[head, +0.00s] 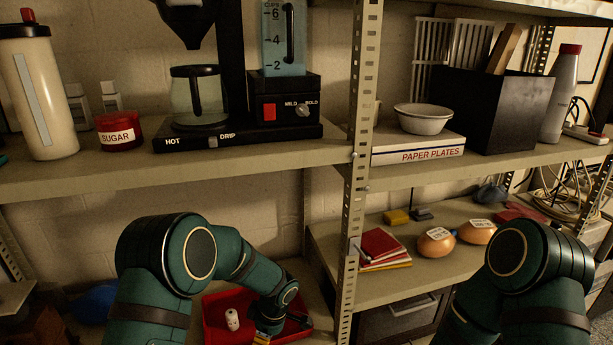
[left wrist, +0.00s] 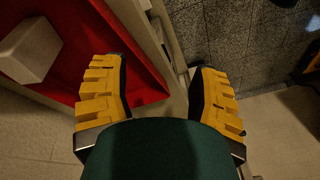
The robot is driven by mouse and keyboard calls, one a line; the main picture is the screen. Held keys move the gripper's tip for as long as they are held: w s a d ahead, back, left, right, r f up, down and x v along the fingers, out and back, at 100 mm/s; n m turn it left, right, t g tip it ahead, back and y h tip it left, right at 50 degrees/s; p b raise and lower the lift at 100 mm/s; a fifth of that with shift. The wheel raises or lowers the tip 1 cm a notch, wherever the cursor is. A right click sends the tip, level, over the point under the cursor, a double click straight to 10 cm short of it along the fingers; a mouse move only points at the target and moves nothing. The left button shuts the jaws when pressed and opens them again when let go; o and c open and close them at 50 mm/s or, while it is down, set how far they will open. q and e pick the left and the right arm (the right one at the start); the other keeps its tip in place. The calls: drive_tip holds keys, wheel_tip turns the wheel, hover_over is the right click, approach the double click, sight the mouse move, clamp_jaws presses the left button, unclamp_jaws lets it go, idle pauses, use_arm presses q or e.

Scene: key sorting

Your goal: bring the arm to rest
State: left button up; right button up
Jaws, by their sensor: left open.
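My left gripper (head: 280,330) is low in the head view, at the right front part of a red tray (head: 217,306) on the lower shelf. In the left wrist view my left gripper (left wrist: 158,70) has its two yellow-padded fingers spread apart with nothing between them. The fingers are over the tray's edge, with the red tray floor (left wrist: 85,50) to the left. My right arm shows at the lower right of the head view, but its gripper is out of the frame.
A small white object (head: 232,319) lies in the tray; it also shows in the left wrist view (left wrist: 30,48). A metal shelf post (head: 354,150) stands right of my left arm. The upper shelf (head: 90,178) holds a coffee maker (head: 240,120) and a red sugar pot (head: 119,131).

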use_arm(q)
drive_tip(key=s+f+m+t+h, duration=0.1)
drive_tip(key=s+f+m+h, duration=0.2)
drive_tip(key=s+m, duration=0.3)
drive_tip(key=s+f+m+t+h, duration=0.1)
drive_tip(key=s+f+m+h, duration=0.2)
drive_tip(key=s+m, duration=0.4)
drive_tip(key=s, duration=0.7)
drive_tip(key=shift+d, duration=0.25)
drive_tip(key=shift+c, duration=1.3)
drive_tip(key=shift+d, duration=0.15)
